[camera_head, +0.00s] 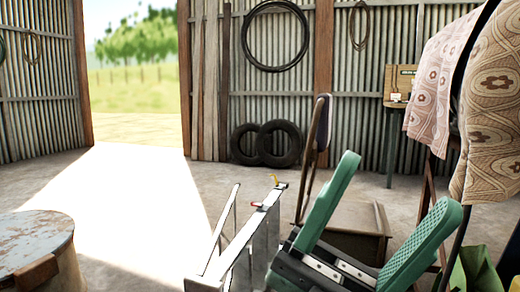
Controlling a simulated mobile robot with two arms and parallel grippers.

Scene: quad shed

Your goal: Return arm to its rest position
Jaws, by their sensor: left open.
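My left gripper (398,188) reaches up from the bottom of the head view, right of centre. Its two green-padded fingers are spread wide apart, with nothing between them. It is in front of a brown box (368,218) on the floor and hides part of it. My right gripper is not in view.
A metal ladder-like frame (240,240) stands just left of my gripper, with a dark upright piece (318,125) behind. Patterned cloths (492,95) hang at right. A round wooden top (35,240) is at lower left. Tyres (279,143) lean on the back wall. The sunlit floor by the doorway is clear.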

